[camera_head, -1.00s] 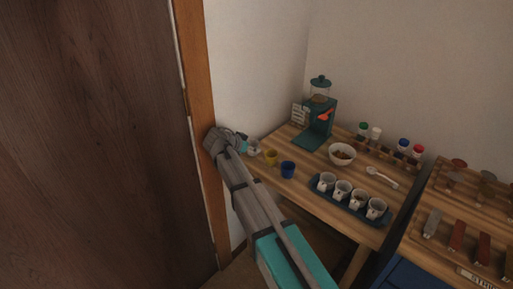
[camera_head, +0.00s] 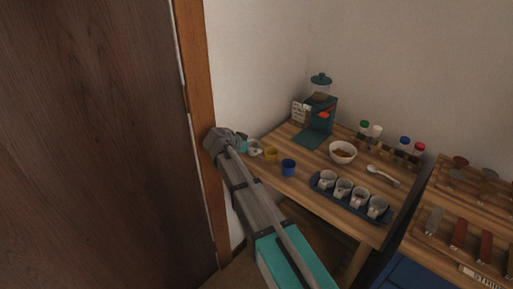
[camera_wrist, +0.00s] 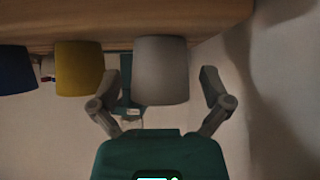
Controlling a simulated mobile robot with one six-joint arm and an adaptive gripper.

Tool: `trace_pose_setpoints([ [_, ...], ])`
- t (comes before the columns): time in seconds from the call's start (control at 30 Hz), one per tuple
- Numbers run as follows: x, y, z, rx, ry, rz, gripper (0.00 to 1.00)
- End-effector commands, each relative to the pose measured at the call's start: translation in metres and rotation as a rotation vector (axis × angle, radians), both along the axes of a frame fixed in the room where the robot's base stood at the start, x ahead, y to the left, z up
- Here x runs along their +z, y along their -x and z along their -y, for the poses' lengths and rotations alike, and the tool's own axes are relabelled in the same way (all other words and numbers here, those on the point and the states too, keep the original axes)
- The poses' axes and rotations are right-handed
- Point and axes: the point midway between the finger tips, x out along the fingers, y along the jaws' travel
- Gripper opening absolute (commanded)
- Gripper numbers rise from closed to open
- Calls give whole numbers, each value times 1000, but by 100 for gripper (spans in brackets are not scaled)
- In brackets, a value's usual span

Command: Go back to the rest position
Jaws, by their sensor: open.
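My gripper (camera_wrist: 160,76) is open, its two fingers apart on either side of a pale grey cup in the wrist view. The cup (camera_wrist: 161,52) stands at the table edge between the fingers in the picture; I cannot tell whether they touch it. In the head view my arm reaches to the table's left end, and my gripper (camera_head: 228,142) is beside the pale cup (camera_head: 254,148). The fingertips are hard to make out there. The wrist view looks upside down.
A wooden table (camera_head: 315,180) holds yellow (camera_head: 271,155) and blue (camera_head: 288,168) cups, a teal grinder (camera_head: 319,115), a bowl (camera_head: 342,152), a spoon (camera_head: 383,176) and a tray (camera_head: 349,205) of white cups. A dark door (camera_head: 95,150) and wooden frame (camera_head: 196,110) stand close left.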

Motion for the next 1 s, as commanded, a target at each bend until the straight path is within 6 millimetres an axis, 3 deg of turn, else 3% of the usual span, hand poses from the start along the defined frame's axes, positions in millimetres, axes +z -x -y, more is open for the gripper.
trace_pose_setpoints([
  [0.57, 6, 0, 0, 0, 0, 0, 100],
  [1.0, 50, 0, 0, 0, 0, 0, 100],
])
